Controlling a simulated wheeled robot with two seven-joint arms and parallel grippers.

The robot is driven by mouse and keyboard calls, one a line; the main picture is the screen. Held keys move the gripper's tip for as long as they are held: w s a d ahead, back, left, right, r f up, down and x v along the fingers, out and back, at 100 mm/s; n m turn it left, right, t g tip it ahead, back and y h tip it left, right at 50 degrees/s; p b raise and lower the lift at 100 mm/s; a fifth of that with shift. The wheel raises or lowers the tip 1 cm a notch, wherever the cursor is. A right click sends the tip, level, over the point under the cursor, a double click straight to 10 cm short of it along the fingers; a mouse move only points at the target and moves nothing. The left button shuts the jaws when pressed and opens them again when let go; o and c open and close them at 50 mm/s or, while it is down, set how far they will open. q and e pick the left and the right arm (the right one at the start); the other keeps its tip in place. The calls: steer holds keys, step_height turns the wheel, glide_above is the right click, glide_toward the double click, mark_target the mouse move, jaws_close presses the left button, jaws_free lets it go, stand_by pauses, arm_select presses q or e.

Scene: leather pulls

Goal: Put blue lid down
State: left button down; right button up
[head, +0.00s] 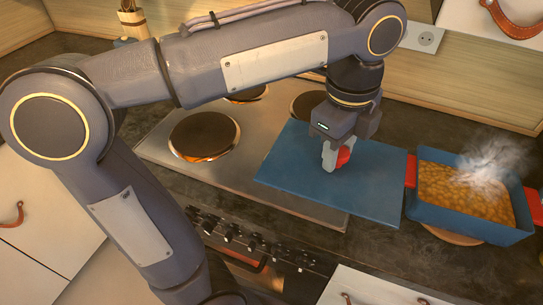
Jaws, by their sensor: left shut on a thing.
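The blue lid (376,195) is a flat rectangular panel with a red handle (344,157) near its middle. My left gripper (334,162) points down over the lid and is shut on the red handle. The lid spans the right part of the stovetop and the dark counter to its right. I cannot tell whether it rests on the surface or hangs a little above it. My right gripper is not in view.
A blue pot (470,217) with red handles stands open at the right, full of steaming beans, on a round wooden board (449,237). The stovetop (165,150) has several round burners. Drawers with leather pulls line the front.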

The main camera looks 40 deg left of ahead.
arm_select(q)
steer(key=w+a+f, duration=0.1)
steer(key=a, duration=0.1)
steer(key=w+a+f, duration=0.1)
steer(key=w+a, duration=0.1)
steer(key=a, duration=0.1)
steer(key=w+a+f, duration=0.1)
steer(key=a+f, duration=0.1)
steer(key=shift+w+a, duration=0.25)
steer(key=shift+w, duration=0.05)
steer(key=a+f, duration=0.1)
steer(key=w+a+f, duration=0.1)
steer(key=f, duration=0.1)
steer(key=w+a+f, duration=0.1)
steer(key=f, duration=0.1)
steer(key=shift+w+a, duration=0.15)
steer(key=shift+a, duration=0.2)
steer(key=shift+w+a+f+b, duration=0.15)
steer(key=shift+f+b, duration=0.1)
steer(key=shift+f, duration=0.75)
steer(key=shift+w+a+f+b, duration=0.1)
steer(key=shift+f+b, duration=0.15)
steer(key=shift+f, duration=0.75)
steer(key=shift+f, duration=0.1)
steer(key=c, duration=1)
jaws_free()
steer(key=shift+s, duration=0.1)
steer(key=shift+o, duration=0.2)
